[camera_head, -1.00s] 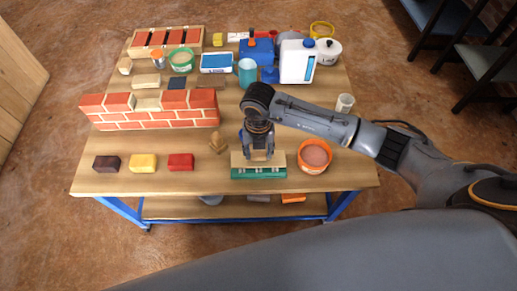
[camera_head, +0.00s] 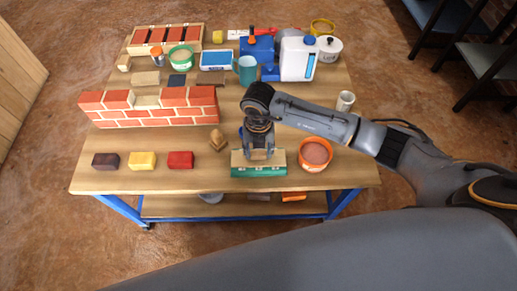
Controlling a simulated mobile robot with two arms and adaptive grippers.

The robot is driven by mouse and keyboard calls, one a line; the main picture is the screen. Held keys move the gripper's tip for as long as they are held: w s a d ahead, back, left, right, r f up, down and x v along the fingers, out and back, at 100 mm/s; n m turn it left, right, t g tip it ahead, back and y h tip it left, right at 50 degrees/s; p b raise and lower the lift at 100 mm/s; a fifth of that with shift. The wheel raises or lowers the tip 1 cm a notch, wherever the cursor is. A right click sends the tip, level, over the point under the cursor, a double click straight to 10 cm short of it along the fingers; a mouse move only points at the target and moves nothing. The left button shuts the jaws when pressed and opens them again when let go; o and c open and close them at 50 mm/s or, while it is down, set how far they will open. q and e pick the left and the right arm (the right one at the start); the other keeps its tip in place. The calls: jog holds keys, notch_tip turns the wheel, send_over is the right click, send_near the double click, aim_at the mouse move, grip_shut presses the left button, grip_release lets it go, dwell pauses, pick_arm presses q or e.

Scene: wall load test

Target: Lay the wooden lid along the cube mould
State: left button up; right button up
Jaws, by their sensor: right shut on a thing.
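The green cube mould (camera_head: 270,172) lies near the table's front edge, right of centre. The pale wooden lid (camera_head: 238,159) lies lengthwise along the mould, at or just above its top; I cannot tell whether they touch. My right gripper (camera_head: 259,156) points down over the middle of the lid and is shut on it. The gripper hides the lid's middle part. My left gripper is not in view.
An orange bucket (camera_head: 316,154) stands close to the right of the mould. A wooden-handled tool (camera_head: 217,140) lies to the left. Dark, yellow and red blocks (camera_head: 143,160) sit front left. A small brick wall (camera_head: 150,108) stands behind them.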

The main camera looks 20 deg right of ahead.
jog(key=shift+f, duration=0.15)
jog(key=o, duration=1.2)
